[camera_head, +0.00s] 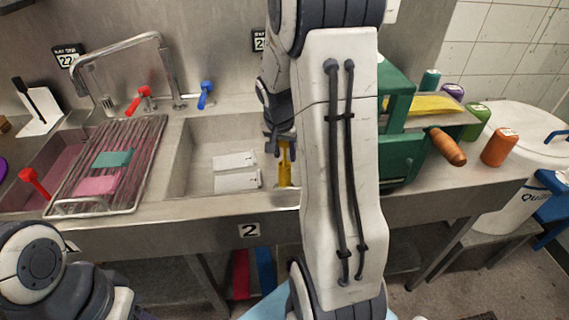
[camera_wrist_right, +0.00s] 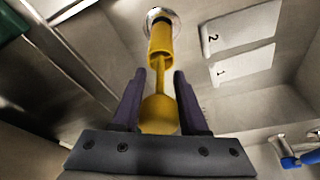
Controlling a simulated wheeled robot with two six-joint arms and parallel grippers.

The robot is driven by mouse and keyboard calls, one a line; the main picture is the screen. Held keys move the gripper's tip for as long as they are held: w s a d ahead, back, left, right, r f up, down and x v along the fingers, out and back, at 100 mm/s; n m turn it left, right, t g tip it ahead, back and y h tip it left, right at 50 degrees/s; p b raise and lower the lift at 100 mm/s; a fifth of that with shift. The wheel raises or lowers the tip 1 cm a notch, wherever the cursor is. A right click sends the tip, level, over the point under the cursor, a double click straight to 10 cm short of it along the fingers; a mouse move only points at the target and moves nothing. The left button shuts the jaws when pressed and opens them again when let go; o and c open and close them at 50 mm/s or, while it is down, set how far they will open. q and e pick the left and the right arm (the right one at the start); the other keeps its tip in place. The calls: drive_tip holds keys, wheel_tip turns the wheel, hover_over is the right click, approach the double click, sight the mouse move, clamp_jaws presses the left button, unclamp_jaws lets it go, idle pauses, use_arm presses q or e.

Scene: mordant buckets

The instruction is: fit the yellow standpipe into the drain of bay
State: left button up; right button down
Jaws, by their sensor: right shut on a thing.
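The yellow standpipe (camera_head: 284,170) is in the sink basin of bay 2 (camera_head: 190,165), at its right side and partly hidden by my right arm. My right gripper (camera_head: 279,146) is shut on it from above. In the right wrist view the standpipe (camera_wrist_right: 160,44) has a round knob between the fingers of my right gripper (camera_wrist_right: 159,78). Its far end meets a round metal drain ring (camera_wrist_right: 165,17); I cannot tell whether it sits inside. My left gripper is out of view; only part of that arm shows at lower left.
Two white plates (camera_head: 237,181) lie on the basin floor, marked 1 and 2 in the right wrist view (camera_wrist_right: 243,65). A rack (camera_head: 120,185) with coloured cloths covers the left basin. A green machine (camera_head: 400,150) and thread spools (camera_head: 499,148) stand at right. A tap (camera_head: 165,75) rises behind.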

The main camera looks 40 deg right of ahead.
sight(284, 159)
drive_tip(key=shift+f, duration=1.55)
drive_tip(key=shift+f+b, duration=0.15)
drive_tip(key=shift+b, duration=0.15)
drive_tip(key=shift+c, duration=2.2)
unclamp_jaws()
